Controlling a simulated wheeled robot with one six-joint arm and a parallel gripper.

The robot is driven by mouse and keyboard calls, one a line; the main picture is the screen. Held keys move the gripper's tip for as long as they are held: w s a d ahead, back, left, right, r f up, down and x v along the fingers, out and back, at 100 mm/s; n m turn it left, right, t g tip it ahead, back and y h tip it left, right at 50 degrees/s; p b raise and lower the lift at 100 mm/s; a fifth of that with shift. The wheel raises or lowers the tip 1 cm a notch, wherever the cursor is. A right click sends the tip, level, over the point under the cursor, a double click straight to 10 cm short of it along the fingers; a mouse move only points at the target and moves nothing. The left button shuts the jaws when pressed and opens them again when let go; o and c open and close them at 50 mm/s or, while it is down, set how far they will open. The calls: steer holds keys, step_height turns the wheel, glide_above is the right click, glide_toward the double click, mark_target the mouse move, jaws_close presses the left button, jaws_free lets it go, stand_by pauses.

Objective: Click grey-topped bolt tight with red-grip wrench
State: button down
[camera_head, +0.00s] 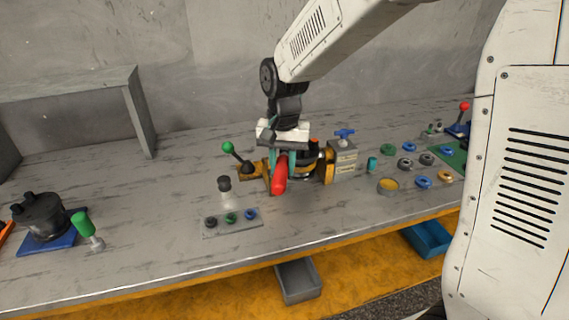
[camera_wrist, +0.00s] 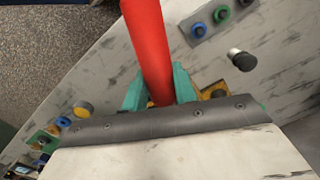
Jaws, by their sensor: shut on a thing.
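The red-grip wrench (camera_head: 280,178) is held in my gripper (camera_head: 284,157), over the yellow and black motor assembly (camera_head: 328,168) in the middle of the bench. Only its red grip shows clearly; its head is hidden. In the wrist view the red grip (camera_wrist: 150,45) runs up from between the teal fingers of my gripper (camera_wrist: 160,88), which are shut on it. An orange-topped part (camera_head: 314,142) stands on the assembly. I cannot make out the grey-topped bolt; my gripper and the wrench cover part of the assembly.
A green-knobbed lever (camera_head: 229,147) stands left of the assembly and a blue-handled valve block (camera_head: 343,155) right of it. Several rings and caps (camera_head: 424,182) are at right. The left-middle bench is clear.

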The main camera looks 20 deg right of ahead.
steer(key=shift+w, duration=0.2)
steer(key=shift+w+a+m, duration=0.45)
steer(key=shift+a+m, duration=0.1)
steer(key=shift+a, duration=0.2)
steer(key=shift+w+a+m, duration=0.4)
steer(key=shift+a+m, duration=0.15)
steer(key=shift+a, duration=0.2)
steer(key=shift+s+d, duration=0.2)
steer(key=shift+r, duration=0.2)
